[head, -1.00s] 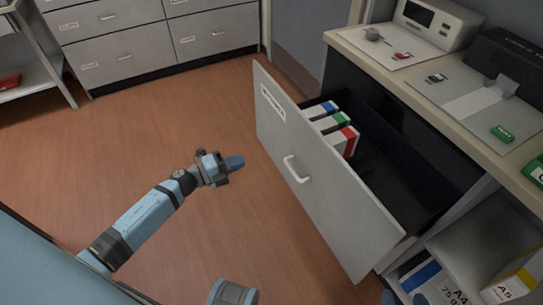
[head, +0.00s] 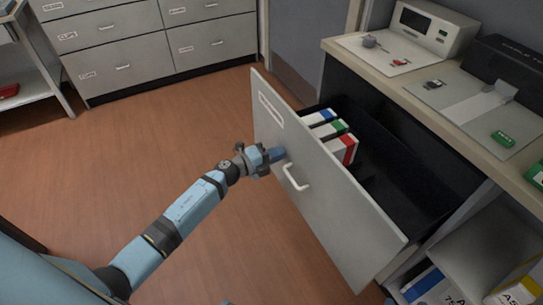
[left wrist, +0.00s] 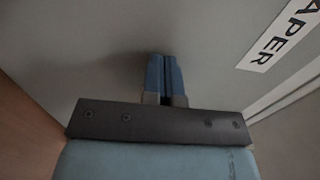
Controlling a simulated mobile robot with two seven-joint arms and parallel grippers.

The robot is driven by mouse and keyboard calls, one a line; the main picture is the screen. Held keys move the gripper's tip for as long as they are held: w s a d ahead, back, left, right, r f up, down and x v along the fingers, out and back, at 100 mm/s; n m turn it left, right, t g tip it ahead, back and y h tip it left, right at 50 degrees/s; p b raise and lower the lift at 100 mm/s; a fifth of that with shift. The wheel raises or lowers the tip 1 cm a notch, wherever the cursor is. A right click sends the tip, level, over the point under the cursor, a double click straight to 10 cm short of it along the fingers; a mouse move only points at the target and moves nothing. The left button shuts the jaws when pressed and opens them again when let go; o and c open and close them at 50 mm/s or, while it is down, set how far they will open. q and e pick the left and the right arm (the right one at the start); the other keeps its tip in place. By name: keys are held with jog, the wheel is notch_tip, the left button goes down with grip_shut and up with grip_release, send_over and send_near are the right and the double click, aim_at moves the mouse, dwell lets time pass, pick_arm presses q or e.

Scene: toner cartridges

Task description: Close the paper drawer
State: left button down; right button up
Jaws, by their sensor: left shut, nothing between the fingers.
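The paper drawer (head: 325,205) stands pulled out, its grey front facing my left arm, with a white handle (head: 295,178) and a label. Inside it are boxes with blue, green and red ends (head: 342,150) at its far end. My left gripper (head: 278,154) is shut and empty, its tips at the drawer front just up and left of the handle. In the left wrist view the blue fingers (left wrist: 163,75) are together against or very near the grey front; I cannot tell if they touch. Part of the label (left wrist: 283,38) shows there. My right gripper is not in view.
A counter (head: 465,110) above the drawer holds a device, small parts and a green box. Open shelves (head: 485,240) with paper packs lie below right. Grey drawer cabinets (head: 120,65) stand at the back. The floor left of the drawer is clear.

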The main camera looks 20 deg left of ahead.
aim_at(333, 133)
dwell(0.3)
